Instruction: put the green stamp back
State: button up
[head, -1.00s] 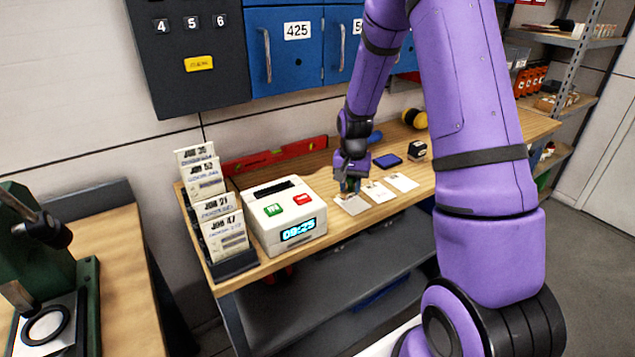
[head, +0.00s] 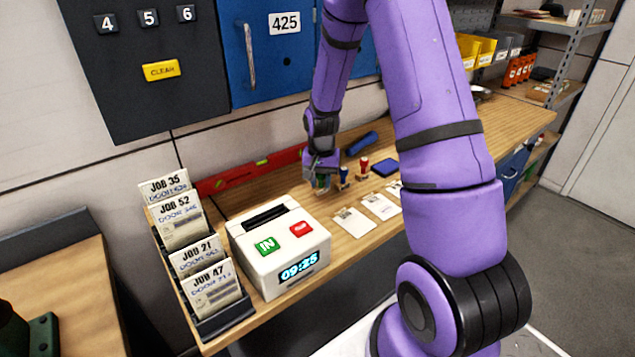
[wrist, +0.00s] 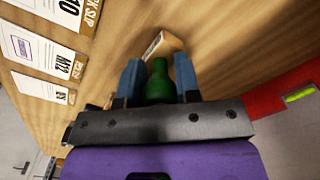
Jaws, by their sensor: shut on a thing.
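My gripper (head: 322,176) is shut on the green stamp (wrist: 158,82), whose green handle shows between the two blue-grey fingers (wrist: 158,78) in the wrist view. In the head view only a little green (head: 324,184) shows under the fingers, low over the back of the wooden bench. A blue stamp (head: 342,176) and a red-handled stamp (head: 363,166) stand just to the right of the gripper. A small tan block with a pale label (wrist: 163,43) lies just beyond the fingertips in the wrist view. I cannot tell whether the green stamp's base touches the bench.
White slips (head: 354,222) lie in a row in front of the stamps. A blue ink pad (head: 385,166) is to their right. The white time clock (head: 282,245) and job card rack (head: 232,320) stand left. A red level (head: 250,171) lies along the wall.

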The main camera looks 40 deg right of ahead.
jog(key=shift+f, duration=1.1)
jog(key=shift+f, duration=0.1)
jog(key=o, duration=0.8)
